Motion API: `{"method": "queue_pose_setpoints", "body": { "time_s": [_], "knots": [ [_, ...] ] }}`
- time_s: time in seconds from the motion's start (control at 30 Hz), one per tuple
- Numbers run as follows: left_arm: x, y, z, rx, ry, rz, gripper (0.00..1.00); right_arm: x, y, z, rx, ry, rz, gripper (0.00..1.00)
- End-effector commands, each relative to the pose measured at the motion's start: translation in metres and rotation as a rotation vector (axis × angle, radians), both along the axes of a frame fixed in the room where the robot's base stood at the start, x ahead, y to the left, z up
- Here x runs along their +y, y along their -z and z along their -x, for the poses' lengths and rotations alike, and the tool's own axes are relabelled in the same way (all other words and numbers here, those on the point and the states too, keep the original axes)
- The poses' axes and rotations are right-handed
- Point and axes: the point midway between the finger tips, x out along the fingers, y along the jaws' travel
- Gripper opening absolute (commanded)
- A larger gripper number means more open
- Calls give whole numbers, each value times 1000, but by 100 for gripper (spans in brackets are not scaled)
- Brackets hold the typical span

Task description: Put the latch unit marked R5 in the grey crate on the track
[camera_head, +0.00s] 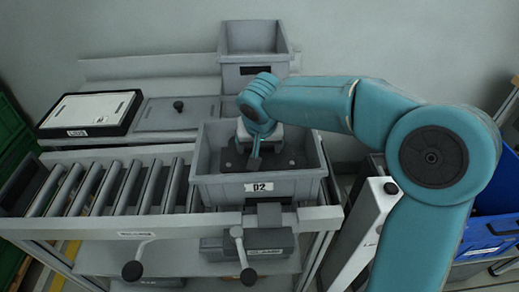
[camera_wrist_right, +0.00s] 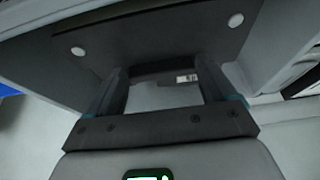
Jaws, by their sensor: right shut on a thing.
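A grey crate (camera_head: 258,190) with a label that seems to read D2 stands at the right end of the roller track (camera_head: 110,188). My right arm comes in from the right, and my right gripper (camera_head: 254,160) points down inside this crate. It is shut on a dark flat unit with pale round spots (camera_head: 285,161), which I take to be the latch unit. In the right wrist view, the dark unit (camera_wrist_right: 150,40) fills the top, beyond the fingers of my right gripper (camera_wrist_right: 165,85). No R5 mark is readable. My left gripper is out of view.
Another grey crate (camera_head: 252,75) stands at the back. A white-topped black tray (camera_head: 92,110) and a grey lid with a black knob (camera_head: 178,106) lie behind the track. A blue bin (camera_head: 490,237) is at the right.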

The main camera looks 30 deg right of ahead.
Motion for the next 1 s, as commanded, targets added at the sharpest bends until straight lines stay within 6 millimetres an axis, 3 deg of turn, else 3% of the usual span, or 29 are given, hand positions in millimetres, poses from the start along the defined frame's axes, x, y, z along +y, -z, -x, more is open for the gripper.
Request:
{"method": "queue_pose_setpoints", "body": {
  "time_s": [0.1, 0.93, 0.97, 1.0],
  "knots": [
    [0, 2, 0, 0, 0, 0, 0, 0, 11, 0, -2, 0, 0, 21],
    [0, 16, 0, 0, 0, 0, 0, 0, 22, 0, -2, 0, 0, 21],
    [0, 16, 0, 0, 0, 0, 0, 0, 23, 0, -1, 0, 0, 94],
    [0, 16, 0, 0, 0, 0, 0, 0, 23, 0, -1, 0, 0, 100]
  ]
}}
